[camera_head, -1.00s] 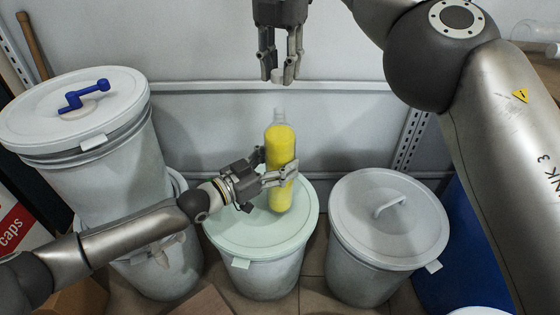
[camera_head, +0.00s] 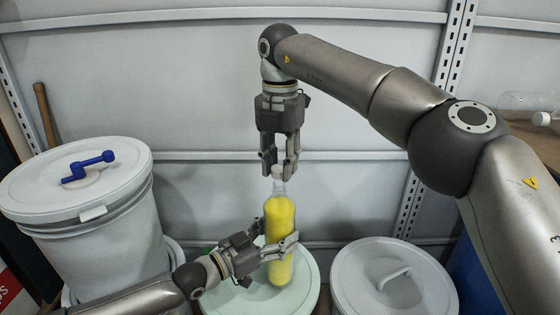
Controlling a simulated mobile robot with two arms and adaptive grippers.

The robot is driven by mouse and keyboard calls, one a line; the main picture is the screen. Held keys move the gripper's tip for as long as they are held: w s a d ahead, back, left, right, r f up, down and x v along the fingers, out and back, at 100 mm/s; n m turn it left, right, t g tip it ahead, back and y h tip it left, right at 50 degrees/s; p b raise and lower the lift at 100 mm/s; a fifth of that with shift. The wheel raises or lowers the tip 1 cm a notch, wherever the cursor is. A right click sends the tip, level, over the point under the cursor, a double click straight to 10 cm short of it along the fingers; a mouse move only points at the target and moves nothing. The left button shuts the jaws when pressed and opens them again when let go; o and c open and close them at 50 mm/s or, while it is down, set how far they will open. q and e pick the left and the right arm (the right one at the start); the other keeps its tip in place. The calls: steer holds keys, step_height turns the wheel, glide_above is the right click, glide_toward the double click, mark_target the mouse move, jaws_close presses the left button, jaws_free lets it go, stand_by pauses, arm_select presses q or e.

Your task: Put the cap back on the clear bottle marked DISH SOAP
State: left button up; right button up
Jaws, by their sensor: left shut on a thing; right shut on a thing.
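The clear bottle (camera_head: 279,221) with yellow liquid stands about upright over the pale green drum lid (camera_head: 307,285); no marking on it can be read from here. My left gripper (camera_head: 286,248) is shut around its lower half. My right gripper (camera_head: 279,170) points down from above and is shut on a small whitish cap (camera_head: 278,171). The cap is right at the bottle's mouth, in line with the neck; I cannot tell whether it touches or is seated. The fingers hide part of the cap.
A white drum (camera_head: 98,226) with a blue crank handle (camera_head: 86,170) on its lid stands at the left. Another lidded drum (camera_head: 365,280) stands at the right. A clear empty bottle (camera_head: 528,101) lies at the far right. A grey wall with rails is behind.

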steer(key=shift+f, duration=0.9)
steer(key=shift+f, duration=0.6)
arm_select(q)
jaws_close()
arm_select(e)
steer(key=m, duration=0.4)
steer(key=shift+m, duration=0.3)
steer(key=m, duration=0.6)
steer(key=shift+s, duration=0.1)
steer(key=m, duration=0.9)
steer(key=shift+s, duration=0.1)
